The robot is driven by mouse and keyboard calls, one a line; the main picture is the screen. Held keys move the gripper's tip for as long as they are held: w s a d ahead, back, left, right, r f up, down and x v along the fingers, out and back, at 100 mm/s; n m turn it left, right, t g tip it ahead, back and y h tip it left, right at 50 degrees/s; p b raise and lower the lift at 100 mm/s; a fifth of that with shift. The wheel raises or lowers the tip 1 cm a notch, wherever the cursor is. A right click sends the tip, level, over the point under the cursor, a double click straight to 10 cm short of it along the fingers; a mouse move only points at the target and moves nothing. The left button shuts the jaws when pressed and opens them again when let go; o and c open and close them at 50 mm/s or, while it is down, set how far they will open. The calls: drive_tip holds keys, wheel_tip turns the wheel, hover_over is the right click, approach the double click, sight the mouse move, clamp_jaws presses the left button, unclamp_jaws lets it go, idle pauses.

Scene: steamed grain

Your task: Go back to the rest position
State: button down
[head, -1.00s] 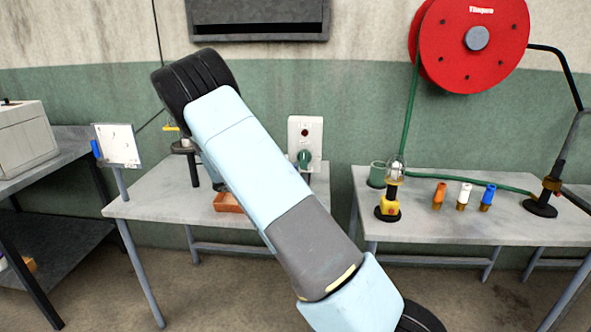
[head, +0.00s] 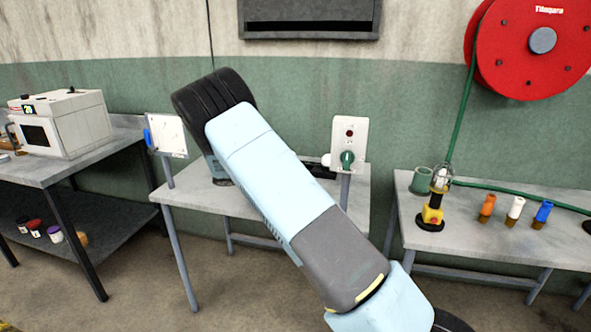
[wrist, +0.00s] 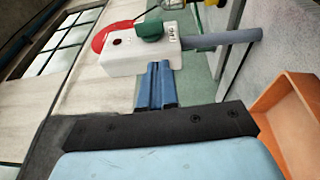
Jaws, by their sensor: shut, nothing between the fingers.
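My gripper (wrist: 156,88) shows in the wrist view as two blue fingers side by side, shut with nothing between them. A white control box (wrist: 140,57) with a green knob and a dark red button is just beyond the fingertips. In the head view my bent arm crosses the middle of the picture, in front of the left table (head: 185,197). My gripper cannot be made out there. The same control box (head: 349,136) stands on a post right of my arm.
An orange tray (wrist: 285,125) lies close to my wrist at right. A white oven (head: 65,122) stands on the far-left bench. The right table (head: 480,232) carries a caged lamp (head: 434,203) and orange, white and blue connectors. A red hose reel (head: 500,45) hangs above.

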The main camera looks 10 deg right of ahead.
drive_tip(key=s+d+r+y, duration=0.5)
drive_tip(key=s, duration=0.3)
drive_tip(key=s+d+r+y, duration=0.5)
drive_tip(key=s+y, duration=0.1)
drive_tip(key=s, duration=0.2)
drive_tip(key=s+a+r+t+y, duration=0.1)
drive_tip(key=s+r+t+y, duration=0.1)
drive_tip(key=s, duration=0.6)
drive_tip(key=s+a+r+n+t+y, duration=0.1)
drive_tip(key=s+t, duration=0.3)
drive_tip(key=s, duration=0.4)
drive_tip(key=s+a+r+n+t+y, duration=0.1)
drive_tip(key=s+a+r+t+y, duration=0.1)
drive_tip(key=s, duration=0.6)
drive_tip(key=shift+a+r+t+y, duration=0.3)
drive_tip(key=shift+r+t+y, duration=0.4)
drive_tip(key=shift+y, duration=0.4)
drive_tip(key=c, duration=1.8)
unclamp_jaws()
drive_tip(key=shift+c, duration=0.2)
